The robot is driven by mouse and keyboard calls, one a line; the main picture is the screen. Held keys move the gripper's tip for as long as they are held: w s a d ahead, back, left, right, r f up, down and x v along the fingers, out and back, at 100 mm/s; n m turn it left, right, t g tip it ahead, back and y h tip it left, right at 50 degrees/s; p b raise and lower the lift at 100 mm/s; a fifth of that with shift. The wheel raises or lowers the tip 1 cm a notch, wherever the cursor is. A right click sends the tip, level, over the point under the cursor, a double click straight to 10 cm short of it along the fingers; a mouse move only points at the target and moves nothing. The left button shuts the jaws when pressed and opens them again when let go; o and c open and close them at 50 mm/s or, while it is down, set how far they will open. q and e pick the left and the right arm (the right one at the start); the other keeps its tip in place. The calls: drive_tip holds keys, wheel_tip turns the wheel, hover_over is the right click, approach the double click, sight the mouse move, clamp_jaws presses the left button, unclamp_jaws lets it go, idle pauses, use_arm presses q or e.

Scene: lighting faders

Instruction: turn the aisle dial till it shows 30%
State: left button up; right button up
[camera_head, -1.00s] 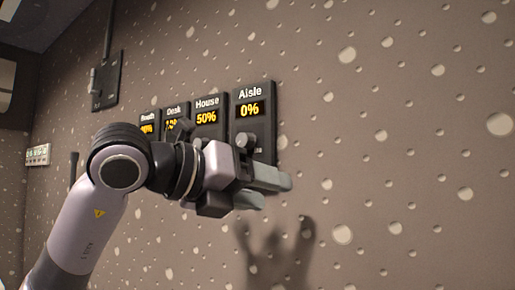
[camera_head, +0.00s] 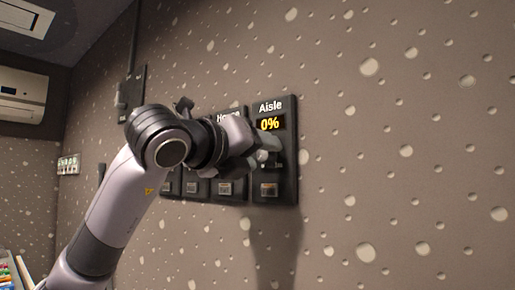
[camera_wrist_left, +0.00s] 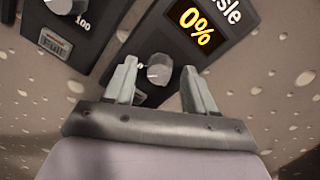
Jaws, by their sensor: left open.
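The aisle panel (camera_head: 287,178) is a dark plate on the wall, the rightmost of the row. Its display (camera_head: 270,124) reads 0% in yellow, and the display also shows in the left wrist view (camera_wrist_left: 197,25). The aisle dial (camera_wrist_left: 159,69) is a grey round knob below the display. In the left wrist view it lies between the two fingers of my left gripper (camera_wrist_left: 160,85), which is open. I cannot tell whether the fingers touch it. In the head view my left gripper (camera_head: 268,150) is in front of the panel and mostly hides the dial. My right gripper is out of view.
The House panel (camera_head: 233,190) stands just left of the aisle panel, partly behind my arm. Its knob (camera_wrist_left: 65,4) shows in the left wrist view. A switch box (camera_head: 130,92) is farther left on the wall. The wall right of the aisle panel is clear.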

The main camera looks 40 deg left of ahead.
use_arm(q)
drive_tip(key=shift+w, duration=0.1)
clamp_jaws()
drive_tip(key=shift+f+m, duration=0.1)
drive_tip(key=shift+m, duration=0.2)
drive_tip(key=m+b, duration=0.1)
drive_tip(key=m, duration=0.1)
drive_tip(key=shift+m, duration=0.3)
drive_tip(key=m, duration=0.4)
drive_tip(key=shift+m+t+b, duration=0.3)
drive_tip(key=shift+m, duration=0.1)
drive_tip(key=m, duration=0.3)
drive_tip(key=shift+m+h, duration=0.3)
drive_tip(key=shift+m, duration=0.1)
drive_tip(key=shift+m+h, duration=0.4)
drive_tip(key=shift+m, duration=2)
